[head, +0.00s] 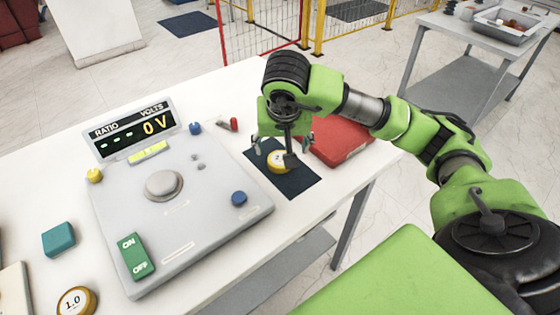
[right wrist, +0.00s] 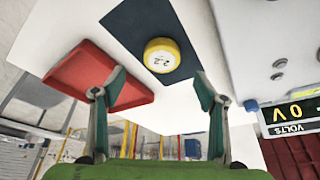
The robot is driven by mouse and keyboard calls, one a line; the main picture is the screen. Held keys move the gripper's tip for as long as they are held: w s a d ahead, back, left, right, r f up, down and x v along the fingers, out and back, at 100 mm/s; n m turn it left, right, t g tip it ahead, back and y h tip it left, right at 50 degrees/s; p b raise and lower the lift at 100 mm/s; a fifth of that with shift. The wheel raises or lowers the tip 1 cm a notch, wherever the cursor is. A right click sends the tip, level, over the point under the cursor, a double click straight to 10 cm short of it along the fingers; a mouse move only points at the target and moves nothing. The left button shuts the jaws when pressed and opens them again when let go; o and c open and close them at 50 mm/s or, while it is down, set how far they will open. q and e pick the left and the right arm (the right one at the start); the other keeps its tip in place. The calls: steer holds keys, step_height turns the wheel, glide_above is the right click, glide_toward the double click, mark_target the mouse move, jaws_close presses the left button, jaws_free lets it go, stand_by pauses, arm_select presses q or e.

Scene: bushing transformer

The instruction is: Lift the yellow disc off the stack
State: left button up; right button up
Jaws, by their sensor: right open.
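The yellow disc (head: 275,164) has a pale, marked top and lies on a dark mat (head: 296,183) on the white table. It also shows in the right wrist view (right wrist: 161,56). I cannot tell whether anything is stacked under it. My right gripper (head: 284,143) is above the disc with its fingers spread apart and nothing between them. In the right wrist view the open right gripper (right wrist: 160,84) has the disc just beyond its fingertips, apart from both. Part of the disc is hidden by the gripper in the head view. My left gripper is not in view.
A red box (head: 338,140) stands right beside the mat. The grey test panel (head: 215,210) with a 0 V display (head: 130,128) lies to the left. A second disc marked 1.0 (head: 76,301) and a teal block (head: 58,239) are at the lower left.

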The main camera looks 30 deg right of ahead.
mark_target(280, 159)
steer(key=shift+x, duration=0.95)
steer(key=p+x, duration=0.1)
steer(key=x, duration=0.3)
steer(key=shift+a+f+p, duration=0.1)
steer(key=shift+f+p, duration=0.1)
steer(key=shift+p, duration=0.2)
steer(key=shift+w+f, duration=0.3)
steer(key=shift+f, duration=0.25)
steer(key=shift+r, duration=0.1)
steer(key=c, duration=1.4)
